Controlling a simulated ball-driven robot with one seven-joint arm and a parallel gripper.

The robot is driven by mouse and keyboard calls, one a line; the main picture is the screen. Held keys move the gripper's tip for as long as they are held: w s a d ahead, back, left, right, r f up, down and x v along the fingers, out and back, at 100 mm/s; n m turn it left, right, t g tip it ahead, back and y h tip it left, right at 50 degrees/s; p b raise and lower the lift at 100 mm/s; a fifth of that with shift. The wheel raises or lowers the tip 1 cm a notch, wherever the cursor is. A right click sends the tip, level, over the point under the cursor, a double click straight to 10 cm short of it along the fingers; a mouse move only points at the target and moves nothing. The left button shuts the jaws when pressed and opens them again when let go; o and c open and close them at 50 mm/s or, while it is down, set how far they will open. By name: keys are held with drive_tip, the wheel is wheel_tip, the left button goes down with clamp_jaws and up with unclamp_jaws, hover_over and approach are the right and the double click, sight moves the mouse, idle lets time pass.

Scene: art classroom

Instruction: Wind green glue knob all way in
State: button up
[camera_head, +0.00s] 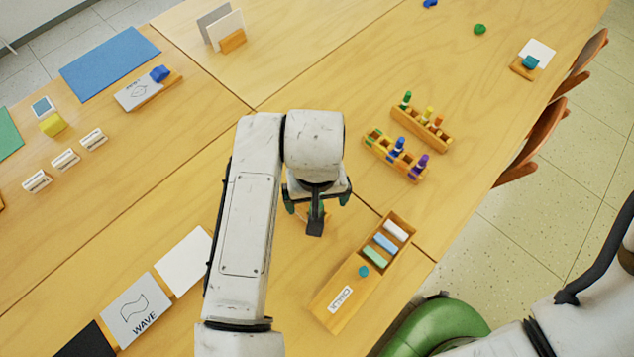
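My gripper (317,205) points down over the table at the middle of the view, left of the chalk box. A bit of wood and green shows beneath it, mostly hidden, so I cannot tell what it is or whether I touch it. My gripper's fingertips are not clear enough to tell open from shut. To the right, a wooden rack (446,143) holds a green stick (407,97) and yellow and orange ones. A nearer rack (415,180) holds a green piece (374,135) and blue and purple sticks. I cannot tell which green thing is the glue knob.
The chalk box (322,309) with a teal knob (364,271) lies to the right of my arm. Cards (137,309) lie at lower left, a blue mat (110,63) at upper left. Chairs (535,140) stand along the right edge.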

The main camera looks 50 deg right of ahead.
drive_tip(key=m+b, duration=0.1)
drive_tip(key=m, duration=0.4)
drive_tip(key=shift+f+b, duration=0.1)
drive_tip(key=shift+b, duration=0.2)
drive_tip(key=m+b, duration=0.1)
drive_tip(key=m, duration=0.5)
drive_tip(key=shift+m, duration=0.3)
drive_tip(key=shift+d, duration=1.2)
drive_tip(key=shift+c, duration=0.2)
clamp_jaws()
idle(0.6)
idle(0.4)
drive_tip(key=shift+r+p, duration=0.2)
drive_tip(key=shift+p, duration=0.2)
